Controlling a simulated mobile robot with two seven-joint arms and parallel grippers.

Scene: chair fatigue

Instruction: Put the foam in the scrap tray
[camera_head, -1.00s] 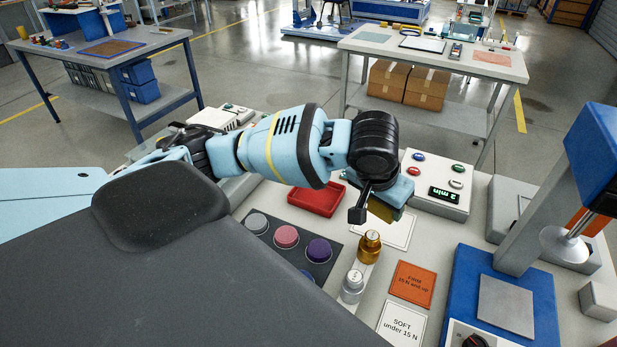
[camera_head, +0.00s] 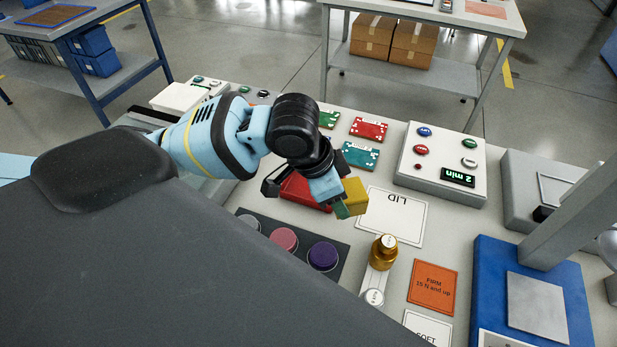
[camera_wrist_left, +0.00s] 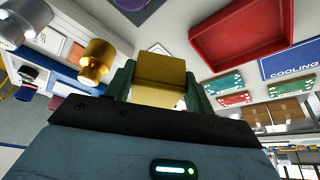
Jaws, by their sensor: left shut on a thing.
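My left gripper (camera_head: 342,205) is shut on the foam (camera_head: 354,197), a yellow block. It holds the foam above the bench, beside the right end of the red scrap tray (camera_head: 300,190) and near the left edge of the LID card. The gripper and wrist hide part of the tray in the head view. In the left wrist view the foam (camera_wrist_left: 160,75) sits between the green fingertips. The tray (camera_wrist_left: 205,62) lies apart from it, toward the upper right, and its visible floor is empty. My right gripper is not in view.
The white LID card (camera_head: 400,215) lies right of the foam. Grey, pink and purple discs sit in a dark holder (camera_head: 262,222) in front of the tray. A brass weight (camera_head: 383,252), an orange FIRM card (camera_head: 433,287) and a control box (camera_head: 441,165) are to the right.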

